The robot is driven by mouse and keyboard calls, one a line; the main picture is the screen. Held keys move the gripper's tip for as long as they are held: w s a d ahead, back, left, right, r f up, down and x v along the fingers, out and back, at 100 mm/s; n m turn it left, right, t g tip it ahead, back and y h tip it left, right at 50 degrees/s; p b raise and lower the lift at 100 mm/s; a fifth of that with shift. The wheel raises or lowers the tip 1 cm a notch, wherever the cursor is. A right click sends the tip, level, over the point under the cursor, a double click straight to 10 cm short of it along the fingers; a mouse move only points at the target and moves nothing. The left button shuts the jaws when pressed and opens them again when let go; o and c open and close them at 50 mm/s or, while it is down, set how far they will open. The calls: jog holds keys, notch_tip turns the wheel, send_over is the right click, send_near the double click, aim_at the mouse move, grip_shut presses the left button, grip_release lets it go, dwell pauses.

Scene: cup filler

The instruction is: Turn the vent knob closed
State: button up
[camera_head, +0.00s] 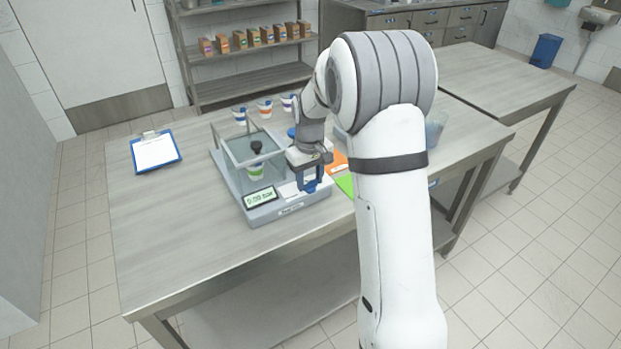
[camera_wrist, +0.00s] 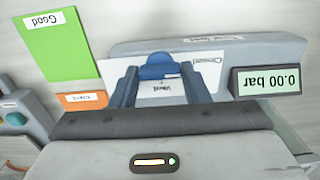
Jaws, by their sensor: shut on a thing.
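The blue vent knob (camera_wrist: 158,68) shows in the wrist view on a white labelled panel of the grey cup filler (camera_wrist: 235,52). My gripper (camera_wrist: 160,72) has one blue finger on each side of the knob and is shut on it. In the head view my gripper (camera_head: 311,182) is down at the front right of the cup filler (camera_head: 232,187), and it hides the knob there. The small print on the knob's panel is hard to read. The display (camera_wrist: 268,81) reads 0.00 bar.
A clear chamber (camera_head: 237,150) on the filler holds a cup (camera_head: 255,172). Several cups (camera_head: 265,110) stand behind it. A green card (camera_wrist: 58,48) and an orange card (camera_wrist: 82,99) lie beside the filler. A clipboard (camera_head: 155,152) lies left; the table's front left (camera_head: 165,240) is clear.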

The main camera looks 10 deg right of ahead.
aim_at(310, 182)
jog(key=shift+w+r, duration=0.1)
dwell(0.3)
jog(key=o, duration=1)
notch_tip(310, 182, up, 7)
jog(key=shift+r, duration=0.35)
